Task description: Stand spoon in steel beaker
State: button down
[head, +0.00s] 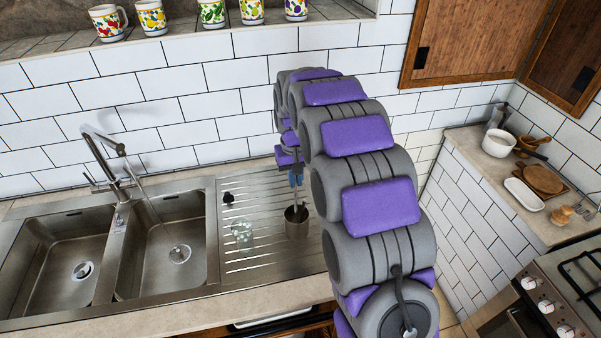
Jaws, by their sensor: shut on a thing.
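The steel beaker (297,228) stands upright on the ribbed drainboard, right of the sinks. My gripper (293,168) is above the beaker and points down, partly hidden by my arm. It is shut on the spoon (296,181), of which a small blue part shows below the jaws.
A clear glass (242,234) and a small black item (228,198) stand left of the beaker on the drainboard (265,262). The tap (118,165) and double sink are further left. Patterned mugs (152,17) line the ledge above. A stove (550,300) is at right.

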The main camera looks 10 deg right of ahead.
jog(key=f, duration=0.6)
jog(key=shift+d+f, duration=0.2)
jog(key=c, duration=1.4)
grip_release()
jog(key=shift+d, duration=0.3)
jog(key=shift+o, duration=1.3)
jog(key=shift+a, duration=0.3)
notch_tip(320, 180, up, 5)
jog(key=shift+w+r, duration=0.1)
jog(key=shift+w, duration=0.05)
notch_tip(320, 180, up, 12)
jog(key=p, duration=0.2)
jog(key=shift+a, duration=0.35)
